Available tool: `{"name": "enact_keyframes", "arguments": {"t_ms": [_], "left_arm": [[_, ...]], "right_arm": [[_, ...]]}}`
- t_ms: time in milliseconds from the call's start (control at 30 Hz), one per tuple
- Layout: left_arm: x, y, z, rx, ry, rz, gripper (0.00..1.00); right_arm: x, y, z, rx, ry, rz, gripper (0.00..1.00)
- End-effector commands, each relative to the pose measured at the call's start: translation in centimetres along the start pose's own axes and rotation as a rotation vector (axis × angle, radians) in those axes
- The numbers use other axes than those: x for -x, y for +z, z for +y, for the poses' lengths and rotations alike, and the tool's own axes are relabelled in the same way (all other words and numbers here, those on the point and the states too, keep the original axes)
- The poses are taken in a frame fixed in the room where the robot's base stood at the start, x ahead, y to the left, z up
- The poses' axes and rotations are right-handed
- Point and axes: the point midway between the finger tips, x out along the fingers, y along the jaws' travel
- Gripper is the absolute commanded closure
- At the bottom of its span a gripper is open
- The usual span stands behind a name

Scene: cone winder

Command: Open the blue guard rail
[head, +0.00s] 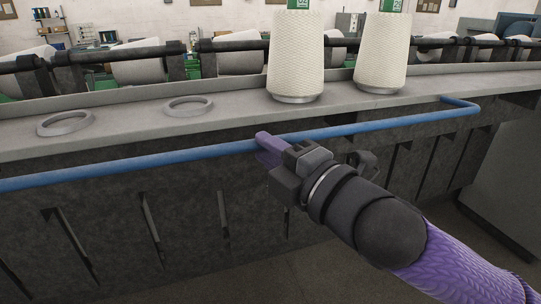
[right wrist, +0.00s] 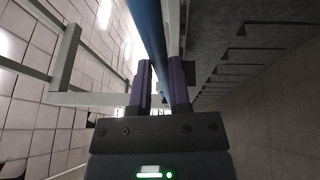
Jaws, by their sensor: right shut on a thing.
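The blue guard rail (head: 368,125) is a long blue tube along the front edge of the grey machine shelf, bending back toward the shelf at its right end. My right gripper (head: 268,148) reaches in from the lower right and is shut on the rail near the middle of the view. In the right wrist view, the rail (right wrist: 150,35) runs between the two purple fingers (right wrist: 161,85). The fingers hide a short piece of the rail. My left gripper is not in view.
Two white yarn cones (head: 296,55) (head: 382,50) stand on the shelf (head: 232,105) behind the rail. Two empty ring holders (head: 65,123) (head: 188,106) sit at the left. The dark slotted machine front (head: 150,225) lies below. Floor shows at the lower right.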

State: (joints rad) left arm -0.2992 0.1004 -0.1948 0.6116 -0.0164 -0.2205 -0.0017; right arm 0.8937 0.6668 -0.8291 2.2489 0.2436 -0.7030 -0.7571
Motion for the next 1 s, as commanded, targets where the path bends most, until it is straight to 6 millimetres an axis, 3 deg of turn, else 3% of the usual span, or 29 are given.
{"name": "enact_keyframes", "arguments": {"t_ms": [367, 400, 567, 867, 1000], "left_arm": [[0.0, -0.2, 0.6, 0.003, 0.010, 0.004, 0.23], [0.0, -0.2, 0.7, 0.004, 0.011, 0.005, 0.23], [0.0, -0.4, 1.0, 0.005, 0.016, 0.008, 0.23], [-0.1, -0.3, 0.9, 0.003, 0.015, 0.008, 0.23], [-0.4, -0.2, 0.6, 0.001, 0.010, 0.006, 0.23]], "right_arm": [[0.0, 0.1, 0.1, 0.002, 0.004, -0.003, 1.00], [0.0, 0.1, 0.1, 0.002, 0.004, -0.003, 0.73], [0.0, 0.1, 0.0, 0.002, 0.003, -0.002, 0.42], [0.2, 0.1, 0.0, 0.001, 0.003, -0.001, 0.42], [2.3, 0.1, -0.2, 0.004, 0.001, -0.002, 0.42]]}}
